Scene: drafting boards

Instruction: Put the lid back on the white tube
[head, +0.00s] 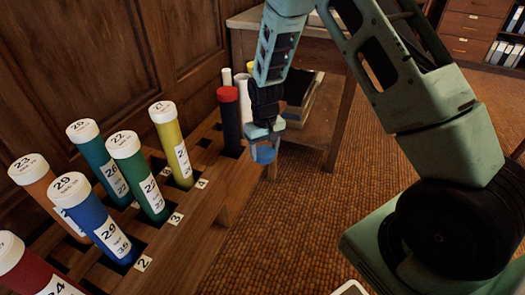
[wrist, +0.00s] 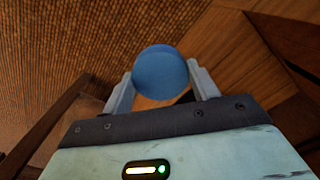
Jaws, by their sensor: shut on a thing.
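My gripper (head: 265,140) is shut on a blue round lid (head: 264,154), which hangs below the fingers. In the wrist view the lid (wrist: 160,73) shows as a blue disc between the two fingers. The lid is in the air at the right edge of the wooden rack, over or near the carpet. A white tube (head: 243,98) stands upright at the far end of the rack, behind and left of my gripper. My arm and a neighbouring tube hide part of it, and its top is too small to read clearly.
Several white-lidded coloured tubes, such as a yellow one (head: 172,145), fill the wooden rack (head: 208,205). A wooden table (head: 345,125) stands behind my gripper. Carpet at right is clear.

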